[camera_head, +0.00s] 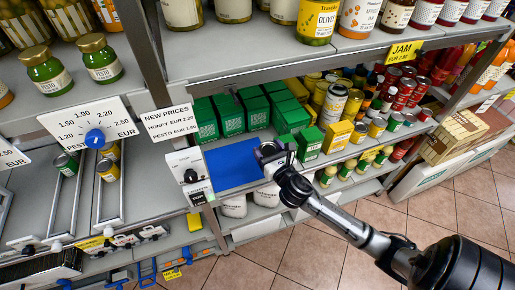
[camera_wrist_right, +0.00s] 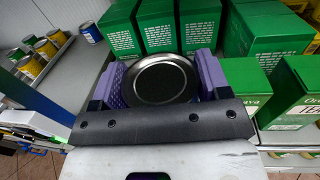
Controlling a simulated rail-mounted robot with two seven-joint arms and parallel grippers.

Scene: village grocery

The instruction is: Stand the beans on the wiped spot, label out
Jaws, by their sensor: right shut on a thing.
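My right gripper (camera_head: 270,152) reaches in from the right at the middle shelf. In the right wrist view its purple-padded fingers (camera_wrist_right: 160,80) are shut on a can (camera_wrist_right: 160,78), with its round dark metal lid facing the camera. The can's label is hidden, so I cannot tell from it whether these are the beans. A flat blue patch (camera_head: 231,166) lies on the shelf just left of the gripper. Whether the can touches the shelf is not clear. A wiped spot cannot be told apart by look. My left gripper is not in view.
Green boxes (camera_head: 230,116) stand behind the patch, and one green box (camera_head: 310,142) stands close right of the gripper. Several cans and jars (camera_head: 333,104) crowd further right. A slotted rack with cans (camera_head: 67,164) is at left. White bags (camera_head: 233,206) sit below.

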